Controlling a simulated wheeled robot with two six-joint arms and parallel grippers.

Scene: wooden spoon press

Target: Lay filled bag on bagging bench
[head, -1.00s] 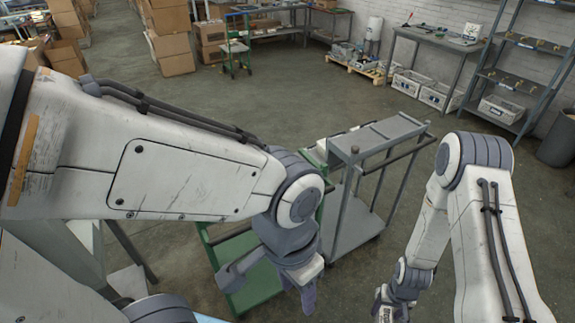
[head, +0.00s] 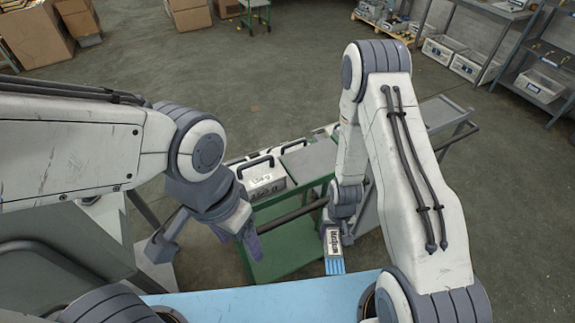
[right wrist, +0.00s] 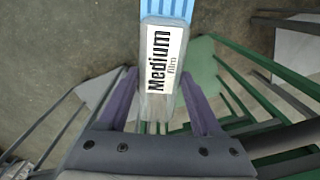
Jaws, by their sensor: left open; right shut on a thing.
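The filled bag (head: 334,250), with a white "Medium" label and a blue striped end, hangs from my right gripper (head: 337,222) in the head view. My left gripper (head: 238,242) is open and empty, left of the bag.
A green cart (head: 283,243) stands beyond the blue top, with a labelled grey case (head: 263,180) on it. A grey cart (head: 440,115) is behind my right arm. Shelving (head: 545,75) stands at far right. Open floor (head: 280,70) lies at the back.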

